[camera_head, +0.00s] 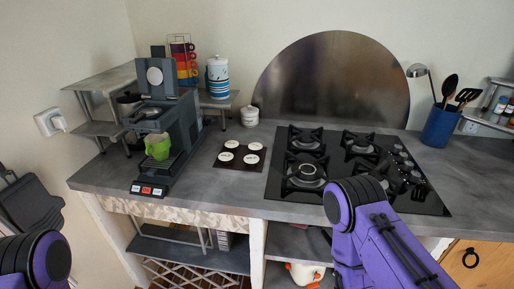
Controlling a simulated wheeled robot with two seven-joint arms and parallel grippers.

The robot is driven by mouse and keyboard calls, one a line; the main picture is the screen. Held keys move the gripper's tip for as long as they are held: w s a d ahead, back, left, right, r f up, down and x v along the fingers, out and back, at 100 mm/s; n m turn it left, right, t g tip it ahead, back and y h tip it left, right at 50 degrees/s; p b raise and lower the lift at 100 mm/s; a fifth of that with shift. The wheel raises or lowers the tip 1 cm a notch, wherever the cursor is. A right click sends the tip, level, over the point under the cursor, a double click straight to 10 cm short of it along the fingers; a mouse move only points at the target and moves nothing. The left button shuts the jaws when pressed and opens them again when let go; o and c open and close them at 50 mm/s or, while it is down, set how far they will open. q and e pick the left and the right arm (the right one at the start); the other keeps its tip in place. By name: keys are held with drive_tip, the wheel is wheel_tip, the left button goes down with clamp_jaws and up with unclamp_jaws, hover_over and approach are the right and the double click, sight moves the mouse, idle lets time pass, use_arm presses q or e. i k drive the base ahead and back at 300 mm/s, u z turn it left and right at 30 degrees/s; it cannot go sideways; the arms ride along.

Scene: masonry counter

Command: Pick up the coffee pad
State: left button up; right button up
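Several round white coffee pads (252,159) lie on a dark square holder (239,166) on the counter. They are between the coffee machine and the hob. The dark coffee machine (183,128) stands to their left with its lid (157,77) raised. A green cup (158,147) stands under its spout. Purple and black parts of my arms show at the bottom left and lower right. Neither of my grippers can be made out.
The black hob (273,181) with pan supports is right of the pads. A blue utensil pot (439,127) stands behind it at the right. A striped canister (218,79) and a small white jar (249,116) stand behind the pads. The counter in front of the pads is clear.

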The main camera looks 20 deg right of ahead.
sight(252, 159)
drive_tip(key=z, duration=0.4)
drive_tip(key=i, duration=0.9)
drive_tip(key=u, duration=0.1)
